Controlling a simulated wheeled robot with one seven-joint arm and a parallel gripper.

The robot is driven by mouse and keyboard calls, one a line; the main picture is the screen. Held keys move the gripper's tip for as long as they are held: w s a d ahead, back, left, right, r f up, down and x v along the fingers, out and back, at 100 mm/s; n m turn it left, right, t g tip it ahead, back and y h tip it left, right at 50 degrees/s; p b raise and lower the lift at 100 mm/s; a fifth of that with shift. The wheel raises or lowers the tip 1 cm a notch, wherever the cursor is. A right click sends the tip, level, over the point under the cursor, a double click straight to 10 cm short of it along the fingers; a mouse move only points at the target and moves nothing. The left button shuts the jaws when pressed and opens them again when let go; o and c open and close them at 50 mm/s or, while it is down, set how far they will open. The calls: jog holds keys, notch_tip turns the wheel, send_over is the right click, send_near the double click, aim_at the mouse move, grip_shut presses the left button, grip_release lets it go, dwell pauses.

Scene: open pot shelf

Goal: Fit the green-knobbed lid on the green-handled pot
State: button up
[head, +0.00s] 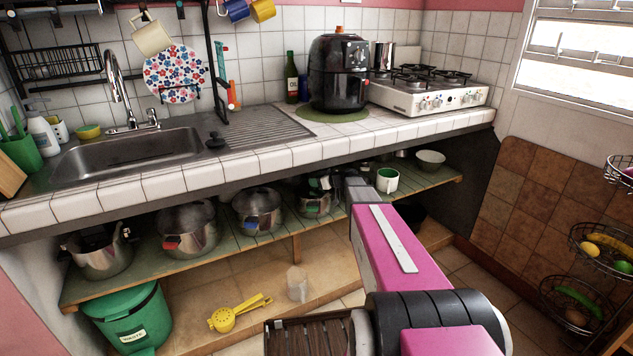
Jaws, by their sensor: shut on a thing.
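The pot with the green handle (314,207) stands on the green shelf under the counter, right of the blue-handled pot. My gripper (334,181) reaches in from the right at the height of this pot's rim. It is shut on a small green part, which looks like the knob of the green-knobbed lid (324,182). The lid is at the top of the pot, small and partly hidden by my gripper. I cannot tell whether it rests on the rim or is held just above it.
Pots with blue (258,212), red (188,230) and black (97,251) parts stand left along the green shelf (150,270). A white-and-green cup (387,180) and a white bowl (430,160) are to the right. The tiled counter (250,165) overhangs the shelf closely.

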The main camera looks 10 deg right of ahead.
jog(key=shift+f, duration=0.35)
dwell(0.6)
jog(key=o, duration=1.1)
jog(key=v, duration=1)
jog(key=shift+s+d, duration=0.3)
jog(key=shift+r, duration=0.1)
